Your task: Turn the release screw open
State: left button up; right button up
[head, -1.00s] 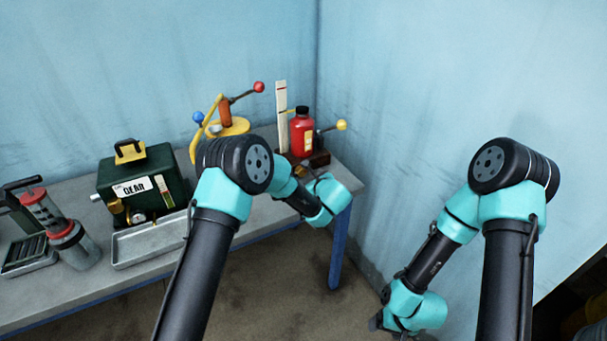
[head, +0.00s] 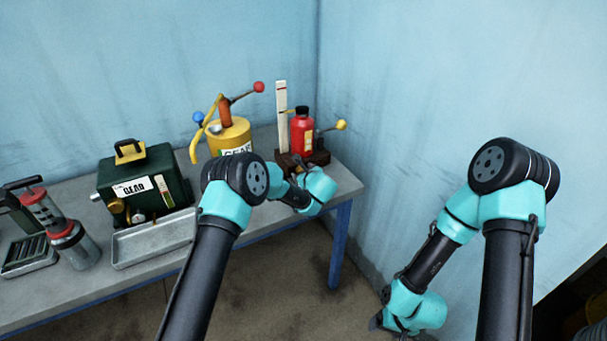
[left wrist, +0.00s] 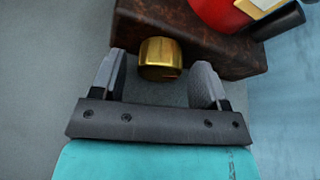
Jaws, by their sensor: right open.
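The release screw is a brass knob (left wrist: 160,55) on the side of a rusty brown base block (left wrist: 230,50) in the left wrist view. The red bottle (head: 302,135) stands on this block in the head view, with a yellow-balled lever (head: 340,125) beside it. My left gripper (left wrist: 160,64) is open, one finger on each side of the knob, with gaps showing between fingers and knob. In the head view its fingers are mostly hidden by my wrist. My right gripper (head: 378,321) is open and low by the wall, away from the bench, partly hidden by my arm.
A white upright gauge strip (head: 282,115) stands beside the bottle. A yellow can with a pump lever (head: 230,135), a green gear-oil box (head: 145,180), a metal tray (head: 150,243) and a red-banded cylinder (head: 70,240) stand leftward on the grey bench (head: 60,290). Blue walls close the corner.

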pick_arm(q)
jog(key=c, duration=0.8)
jog(key=shift+w+d+m+g+y, duration=0.15)
jog(key=shift+m+g+y, duration=0.55)
jog(key=shift+m+y, duration=0.85)
jog(key=shift+m+h, duration=0.35)
jog(key=o, duration=0.9)
